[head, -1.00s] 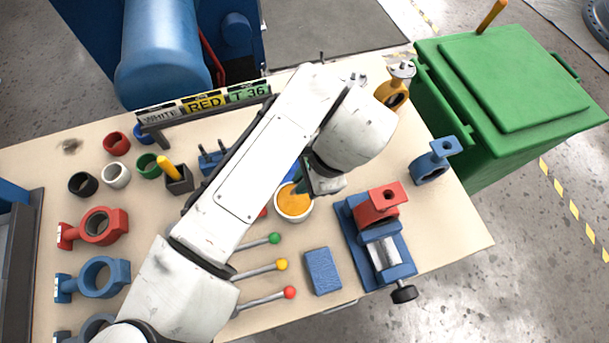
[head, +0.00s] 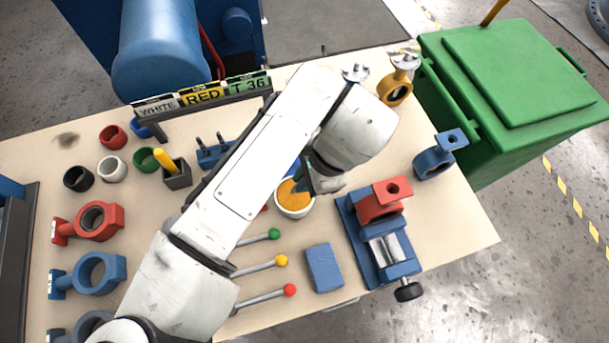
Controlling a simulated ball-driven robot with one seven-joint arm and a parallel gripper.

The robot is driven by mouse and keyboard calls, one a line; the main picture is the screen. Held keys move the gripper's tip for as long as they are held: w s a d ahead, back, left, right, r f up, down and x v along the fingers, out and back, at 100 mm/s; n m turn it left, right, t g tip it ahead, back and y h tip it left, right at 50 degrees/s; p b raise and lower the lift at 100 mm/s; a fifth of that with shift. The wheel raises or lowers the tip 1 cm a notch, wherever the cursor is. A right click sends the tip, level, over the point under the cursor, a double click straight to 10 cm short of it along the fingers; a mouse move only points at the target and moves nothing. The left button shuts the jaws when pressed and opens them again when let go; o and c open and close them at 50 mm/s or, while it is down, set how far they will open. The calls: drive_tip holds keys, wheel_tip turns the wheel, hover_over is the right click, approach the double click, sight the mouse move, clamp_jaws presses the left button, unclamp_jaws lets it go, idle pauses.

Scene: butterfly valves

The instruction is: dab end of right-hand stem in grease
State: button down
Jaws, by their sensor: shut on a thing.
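A white pot of orange grease (head: 294,194) stands on the bench near the middle. My gripper (head: 308,182) is at the pot's upper right rim, pointing down and partly over the grease. Its fingers show only as dark edges beside the white hand. It is shut on a stem, which is mostly hidden by the hand. I cannot tell whether the stem's end touches the grease. A blue stem rack (head: 212,156) with upright stubs stands left of my arm, which covers its right part.
A blue vise (head: 383,255) holding a red valve body (head: 382,205) stands close right of the pot. A blue block (head: 323,268) and colour-knobbed levers (head: 262,266) lie in front. A yellow valve body (head: 398,82) and blue valve body (head: 436,160) stand at the right edge.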

drive_tip(key=shift+f, duration=0.7)
idle(1.8)
wheel_tip(320, 180, up, 7)
drive_tip(key=p, duration=0.6)
drive_tip(key=shift+r, duration=0.1)
drive_tip(key=shift+s, duration=0.1)
idle(0.9)
